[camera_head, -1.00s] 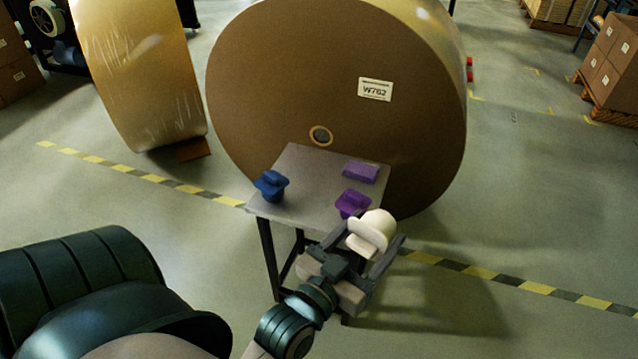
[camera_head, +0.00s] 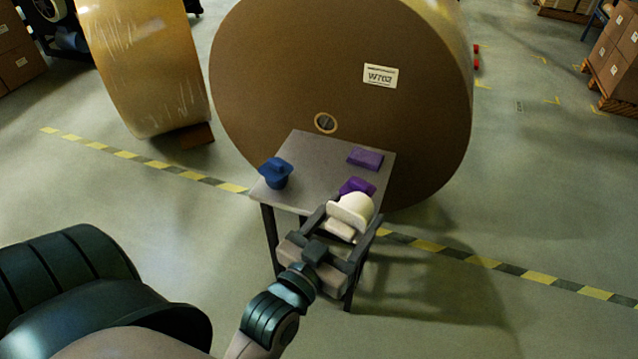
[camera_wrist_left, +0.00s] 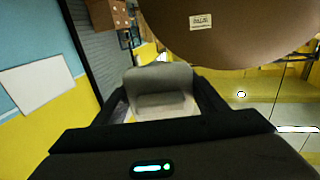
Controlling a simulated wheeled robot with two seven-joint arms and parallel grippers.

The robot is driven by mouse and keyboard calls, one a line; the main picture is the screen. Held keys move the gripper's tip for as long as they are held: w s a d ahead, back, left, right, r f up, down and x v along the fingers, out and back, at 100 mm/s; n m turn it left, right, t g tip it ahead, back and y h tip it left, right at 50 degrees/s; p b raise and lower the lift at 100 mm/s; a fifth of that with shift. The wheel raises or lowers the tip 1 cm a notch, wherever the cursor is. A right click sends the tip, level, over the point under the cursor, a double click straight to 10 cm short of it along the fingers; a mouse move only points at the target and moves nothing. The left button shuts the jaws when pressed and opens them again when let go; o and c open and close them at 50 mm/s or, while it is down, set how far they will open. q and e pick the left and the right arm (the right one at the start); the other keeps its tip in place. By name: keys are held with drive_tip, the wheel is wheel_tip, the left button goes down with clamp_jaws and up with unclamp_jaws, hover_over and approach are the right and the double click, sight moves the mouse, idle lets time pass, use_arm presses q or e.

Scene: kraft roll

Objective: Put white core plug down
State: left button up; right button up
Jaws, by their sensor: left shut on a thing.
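The white core plug (camera_head: 352,210) is held between the fingers of my left gripper (camera_head: 344,222), at the near right edge of the small grey table (camera_head: 313,165) in the head view. In the left wrist view the plug (camera_wrist_left: 160,92) sits between the two dark fingers (camera_wrist_left: 162,108). My left gripper is shut on it. The plug covers part of a purple plug (camera_head: 357,187) on the table behind it. I cannot tell whether the white plug touches the table. My right gripper is not in view.
A blue plug (camera_head: 276,172) stands at the table's left edge and a purple block (camera_head: 365,158) lies at its far right. A large brown kraft roll (camera_head: 335,75) stands right behind the table. The table's middle is clear.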

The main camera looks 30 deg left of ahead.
use_arm(q)
drive_tip(key=shift+w+a+f+b, duration=0.2)
drive_tip(key=shift+w+f+b, duration=0.1)
drive_tip(key=shift+f+b, duration=0.1)
drive_tip(key=w+a+f+n+y+b, duration=0.1)
drive_tip(key=w+a+f+y+b, duration=0.1)
drive_tip(key=w+a+f+b, duration=0.2)
drive_tip(key=w+a+f+n+y+b, duration=0.1)
drive_tip(key=w+a+f+b, duration=0.3)
drive_tip(key=w+a+b, duration=0.5)
drive_tip(key=shift+w+a+n+g+y+b, duration=0.15)
drive_tip(key=shift+w+n+g+y+b, duration=0.2)
drive_tip(key=shift+w+y, duration=0.35)
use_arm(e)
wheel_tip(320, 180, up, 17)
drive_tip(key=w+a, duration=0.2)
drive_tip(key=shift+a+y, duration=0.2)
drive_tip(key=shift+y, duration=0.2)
use_arm(q)
drive_tip(key=shift+f, duration=0.1)
